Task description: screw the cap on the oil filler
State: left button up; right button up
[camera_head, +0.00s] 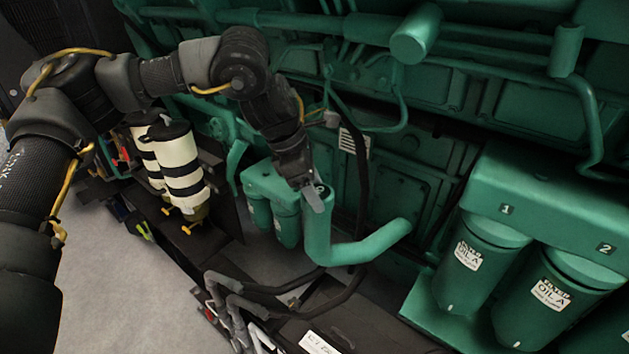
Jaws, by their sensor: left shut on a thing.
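The oil filler (318,235) is a green pipe that rises from a bend beside the engine, with its mouth upward. My left gripper (314,192) comes down from the upper left and is at the top of this pipe. It is shut on the cap (322,187), of which only a small dark part shows. The fingers hide most of the cap and part of the pipe mouth. The cap is at the mouth, but I cannot tell how it sits on the thread. My right gripper is not in view.
Large green oil filters (484,256) stand at the right under a numbered housing. Smaller green filters (286,222) are just left of the filler. Black-banded cream bottles (180,165) stand at the left. Dark cables (335,292) run below. The pale floor (110,270) is clear at lower left.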

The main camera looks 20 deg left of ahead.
pick_arm(q)
jog(key=o, duration=1.1)
jog(key=shift+c, duration=0.5)
